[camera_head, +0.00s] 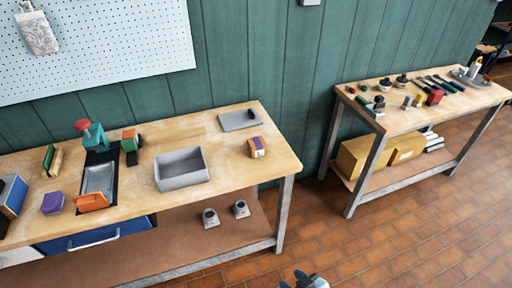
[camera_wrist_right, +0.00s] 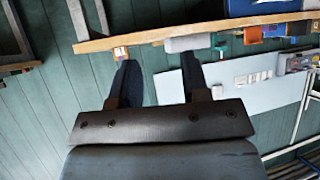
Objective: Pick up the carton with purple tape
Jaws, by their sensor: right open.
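A small tan carton with a purple band and a white label (camera_head: 257,147) sits near the right end of the left workbench (camera_head: 222,131). In the right wrist view, which looks upside down, a small orange-tan box with a pale patch (camera_wrist_right: 121,53), likely the same carton, shows at the bench edge beyond one finger. My right gripper (camera_head: 305,281) shows only at the bottom edge of the head view, in front of the bench and well away from the carton. In the wrist view its fingers (camera_wrist_right: 158,62) are apart with nothing held. My left gripper is out of view.
A grey bin (camera_head: 183,169) stands left of the carton, and a grey plate with a dark item (camera_head: 240,120) lies behind it. A purple block (camera_head: 54,203) is farther left. A second bench (camera_head: 425,113) with tools stands right. Tiled floor lies between.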

